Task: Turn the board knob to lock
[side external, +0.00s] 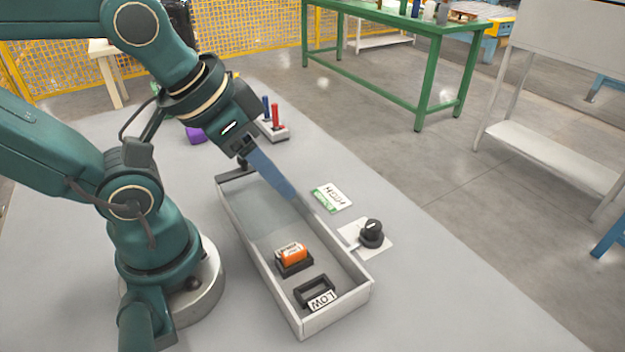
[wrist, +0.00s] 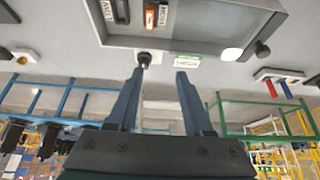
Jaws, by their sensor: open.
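The board knob (side external: 372,233) is black and round with a light mark on top. It stands on a white plate (side external: 385,248) just right of the tray's right wall. In the wrist view a small dark knob (wrist: 144,58) shows just beyond the left fingertip. My gripper (side external: 290,197) is over the tray's right wall, up and left of the knob and apart from it. In the wrist view my gripper (wrist: 161,73) has its two fingers spread with nothing between them. The knob's exact angle is too small to tell.
A HIGH card (side external: 331,197) lies outside the right wall. Red and blue handles (side external: 275,116) stand behind. The table right of the knob is clear.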

